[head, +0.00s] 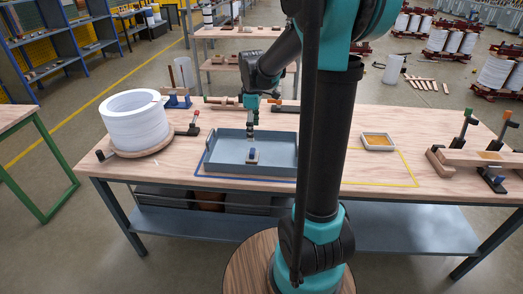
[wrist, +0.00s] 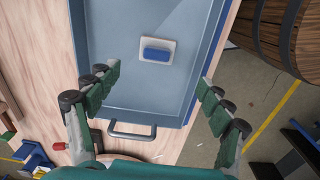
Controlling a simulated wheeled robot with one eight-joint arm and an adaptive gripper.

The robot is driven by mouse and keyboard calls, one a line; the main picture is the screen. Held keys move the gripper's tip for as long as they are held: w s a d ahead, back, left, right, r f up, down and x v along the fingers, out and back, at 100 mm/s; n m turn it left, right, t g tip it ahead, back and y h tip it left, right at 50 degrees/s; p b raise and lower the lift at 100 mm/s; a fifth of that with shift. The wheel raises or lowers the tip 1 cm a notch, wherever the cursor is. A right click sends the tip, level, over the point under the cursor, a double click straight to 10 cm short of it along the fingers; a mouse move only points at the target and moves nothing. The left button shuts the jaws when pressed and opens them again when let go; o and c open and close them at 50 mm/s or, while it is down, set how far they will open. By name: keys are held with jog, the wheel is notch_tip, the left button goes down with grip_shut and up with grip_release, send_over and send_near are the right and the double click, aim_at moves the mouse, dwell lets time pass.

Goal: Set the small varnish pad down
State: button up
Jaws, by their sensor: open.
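The small varnish pad (head: 252,156) has a blue grip on a pale base. It lies on the floor of the blue-grey tray (head: 283,171), near its middle. In the wrist view the pad (wrist: 156,54) lies flat, ahead of the fingertips and between their lines. My gripper (head: 250,133) is above the tray, pointing down over the pad. In the wrist view my gripper (wrist: 158,80) has its green-padded fingers spread wide with nothing between them, apart from the pad.
A white ring stack (head: 133,126) stands left of the tray. A shallow pan with amber contents (head: 378,141) sits to the right, by a yellow-outlined area. A clamp fixture (head: 480,160) is at the far right. The tray has raised walls and a handle (wrist: 132,130).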

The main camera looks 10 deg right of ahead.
jog(key=s+d+f+m+t, duration=0.2)
jog(key=s+f+m, duration=0.2)
jog(key=s+m, duration=0.3)
jog(key=s+d+f+m+t, duration=0.1)
jog(key=s+f+m, duration=0.4)
jog(key=s, duration=0.8)
jog(key=shift+s+d+m+t, duration=0.4)
jog(key=shift+m+t, duration=0.1)
jog(key=shift+m, duration=0.4)
